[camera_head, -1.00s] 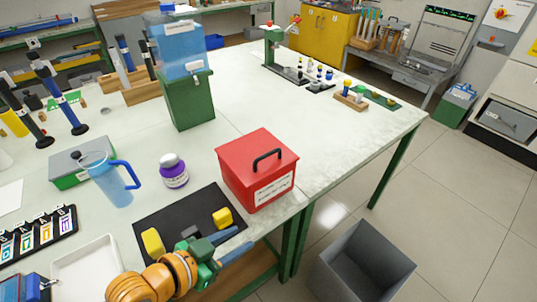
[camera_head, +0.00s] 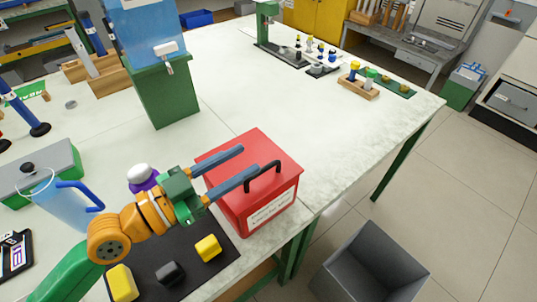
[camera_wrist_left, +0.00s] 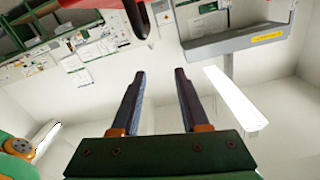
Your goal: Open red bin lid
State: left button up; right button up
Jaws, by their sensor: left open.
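The red bin (camera_head: 260,200) stands near the table's front edge. Its red lid (camera_head: 283,165) is down and carries a black arched handle (camera_head: 265,172). A white label is on its front. My left gripper (camera_head: 249,160) is open and empty, reaching over the lid from the left, with its fingertips close to the handle. In the head view one finger overlaps the handle's left side; I cannot tell if they touch. In the left wrist view, the dark handle (camera_wrist_left: 136,16) shows at the top edge, beyond the open fingers. My right gripper is not in view.
A black mat (camera_head: 185,250) with yellow blocks lies below my left arm. A purple jar (camera_head: 143,178) with a white cap and a blue jug (camera_head: 62,205) stand to the left. A green bin (camera_head: 165,95) stands behind. The table right of the red bin is clear.

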aim_at(269, 164)
pick_arm(q)
jog(key=f+b, duration=0.4)
jog(key=f, duration=0.1)
jog(key=shift+s+f+b, duration=0.2)
jog(key=shift+s+b, duration=0.1)
jog(key=p+x, duration=0.1)
jog(key=x, duration=0.2)
jog(key=p+x, duration=0.2)
jog(key=x, duration=0.1)
jog(key=shift+r, duration=0.25)
jog(key=shift+w+d+f, duration=0.2)
jog(key=shift+w+d, duration=0.2)
jog(key=shift+d, duration=0.05)
grip_shut()
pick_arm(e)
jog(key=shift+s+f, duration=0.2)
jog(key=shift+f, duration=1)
